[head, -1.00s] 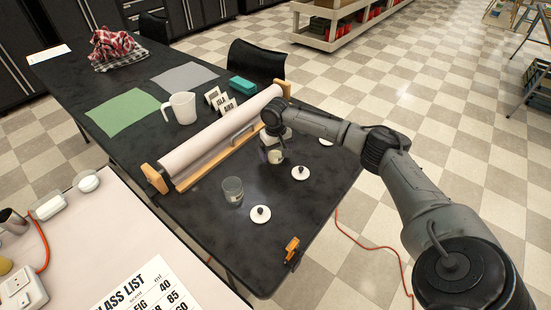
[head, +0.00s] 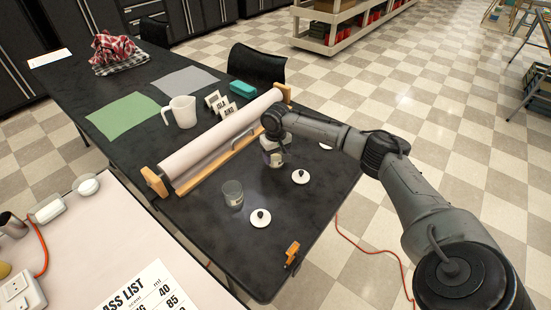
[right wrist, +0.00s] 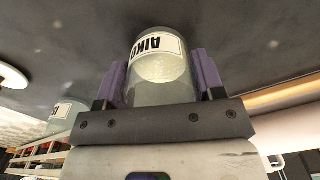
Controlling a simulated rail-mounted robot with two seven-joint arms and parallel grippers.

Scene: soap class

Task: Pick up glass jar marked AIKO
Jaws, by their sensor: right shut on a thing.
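The glass jar marked AIKO (right wrist: 160,62) shows in the right wrist view, with its white label printed in black letters and something pale inside. My right gripper (right wrist: 162,85) has its two purple fingers on either side of it and is shut on it. In the head view the right gripper (head: 273,148) is low over the black table, right of the paper roll, and the jar there (head: 276,162) is mostly hidden by it. I cannot tell whether the jar still touches the table. My left gripper is not in view.
Another glass jar (head: 232,194) stands nearer on the black table (head: 215,240). White lids with black knobs (head: 260,218) (head: 300,177) lie close by. The paper roll in its wooden holder (head: 220,140) is just left of the gripper. An orange clamp (head: 291,254) grips the table edge.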

